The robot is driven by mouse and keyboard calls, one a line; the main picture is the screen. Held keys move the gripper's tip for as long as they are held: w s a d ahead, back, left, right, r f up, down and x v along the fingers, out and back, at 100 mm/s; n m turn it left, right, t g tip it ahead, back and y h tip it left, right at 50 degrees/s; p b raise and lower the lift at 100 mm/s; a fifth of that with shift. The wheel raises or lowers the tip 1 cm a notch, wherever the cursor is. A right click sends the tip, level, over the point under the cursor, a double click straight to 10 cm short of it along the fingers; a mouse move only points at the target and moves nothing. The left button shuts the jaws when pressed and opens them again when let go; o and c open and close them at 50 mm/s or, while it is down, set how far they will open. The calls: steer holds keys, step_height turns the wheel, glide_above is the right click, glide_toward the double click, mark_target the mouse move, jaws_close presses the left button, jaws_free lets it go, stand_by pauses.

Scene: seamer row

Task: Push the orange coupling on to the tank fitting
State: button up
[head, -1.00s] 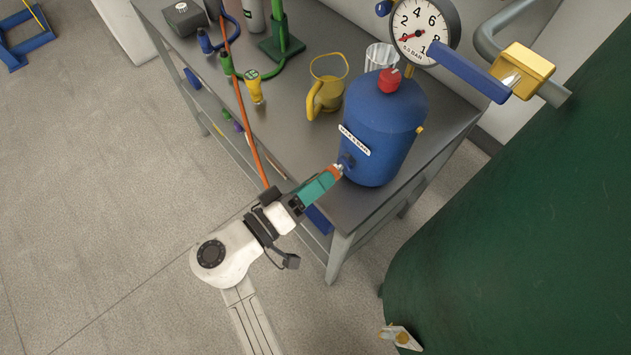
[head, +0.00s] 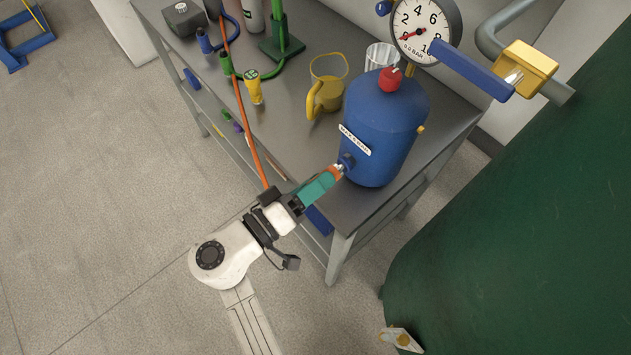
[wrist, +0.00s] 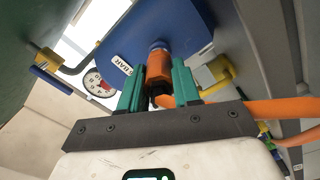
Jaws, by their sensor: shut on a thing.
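The orange coupling (head: 335,173) is held at the end of my gripper (head: 326,180), low on the near side of the blue tank (head: 383,128). In the wrist view the coupling (wrist: 159,68) sits between the teal fingers of my gripper (wrist: 159,78), which are shut on it. The tank fitting (head: 346,160) sticks out from the tank in line with the coupling. In the wrist view a pale ring of the fitting (wrist: 157,45) meets the coupling's front end. The coupling hides the rest, and I cannot tell how far on it is.
An orange hose (wrist: 280,107) trails right in the wrist view. A large green vessel (head: 530,215) fills the right side. The floor at left is mostly clear.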

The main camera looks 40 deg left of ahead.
steer(key=shift+w, duration=0.45)
steer(key=o, duration=1.1)
steer(key=shift+c, duration=0.2)
steer(key=shift+s, duration=0.15)
steer(key=s+b, duration=0.2)
steer(key=s, duration=0.8)
steer(key=shift+s+a, duration=0.3)
steer(key=shift+a, duration=0.1)
